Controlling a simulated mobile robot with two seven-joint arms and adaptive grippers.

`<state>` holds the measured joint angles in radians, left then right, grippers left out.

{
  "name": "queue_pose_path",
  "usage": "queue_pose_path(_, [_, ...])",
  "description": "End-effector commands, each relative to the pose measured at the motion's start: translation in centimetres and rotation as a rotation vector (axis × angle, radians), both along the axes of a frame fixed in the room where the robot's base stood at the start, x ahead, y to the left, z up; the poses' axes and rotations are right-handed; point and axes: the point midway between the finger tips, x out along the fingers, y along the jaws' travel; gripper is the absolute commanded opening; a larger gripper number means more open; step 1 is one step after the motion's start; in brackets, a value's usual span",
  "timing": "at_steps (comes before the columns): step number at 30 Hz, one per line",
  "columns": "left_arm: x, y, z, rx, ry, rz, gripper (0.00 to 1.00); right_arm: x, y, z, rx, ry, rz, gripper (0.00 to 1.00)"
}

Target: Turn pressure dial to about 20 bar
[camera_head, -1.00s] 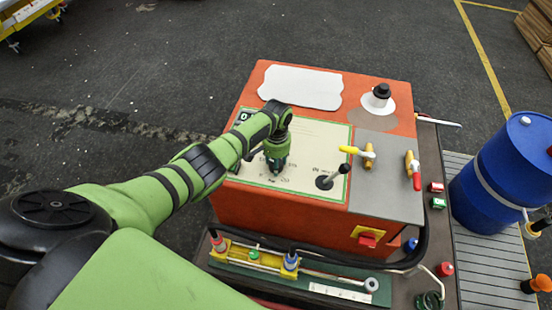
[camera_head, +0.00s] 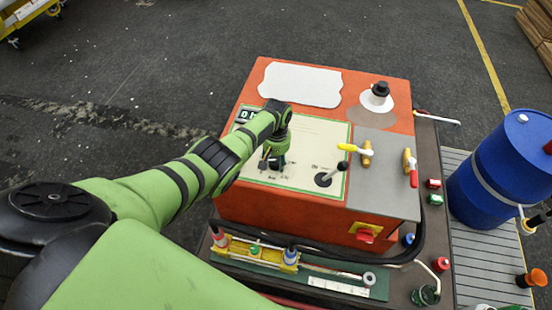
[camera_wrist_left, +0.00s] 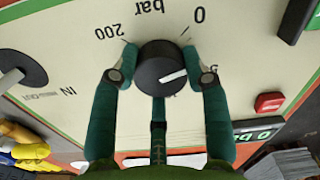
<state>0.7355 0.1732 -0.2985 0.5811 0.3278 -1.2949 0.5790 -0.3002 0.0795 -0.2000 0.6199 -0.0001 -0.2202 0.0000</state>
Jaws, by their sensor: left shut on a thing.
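The pressure dial (camera_wrist_left: 160,68) is a black round knob with a white pointer line, set in the cream panel (camera_wrist_left: 60,30). In the left wrist view the panel print reads "bar", "0" and "200" beside it, upside down. The pointer line slants to the right, between the "0" and a partly hidden mark near the right finger. My left gripper (camera_wrist_left: 159,80) is shut on the knob, one green finger on each side; it also shows over the panel in the head view (camera_head: 274,160), where it hides the dial. My right gripper is not in view.
A black-knobbed lever (camera_head: 329,177) stands right of the dial on the orange cabinet (camera_head: 290,207). Yellow-handled and red-handled valves (camera_head: 366,152) are farther right. A digital counter (camera_head: 245,115) is close to my left wrist. A blue barrel (camera_head: 500,175) stands at right.

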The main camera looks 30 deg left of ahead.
Motion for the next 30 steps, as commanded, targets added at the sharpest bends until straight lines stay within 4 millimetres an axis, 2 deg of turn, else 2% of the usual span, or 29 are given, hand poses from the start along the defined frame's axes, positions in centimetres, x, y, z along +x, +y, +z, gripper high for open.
queue_pose_path(13, [-0.15,-0.01,-0.12,0.0,0.004,0.008,0.14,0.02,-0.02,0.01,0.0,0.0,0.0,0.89])
queue_pose_path(14, [-0.15,-0.01,-0.12,0.0,0.004,0.008,0.58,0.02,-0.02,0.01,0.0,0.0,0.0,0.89])
queue_pose_path(15, [-0.13,-0.01,-0.11,0.0,0.004,0.008,0.7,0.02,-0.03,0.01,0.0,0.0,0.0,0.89])
queue_pose_path(30, [0.07,0.0,0.64,-0.001,-0.001,0.007,0.7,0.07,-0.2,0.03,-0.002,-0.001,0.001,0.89])
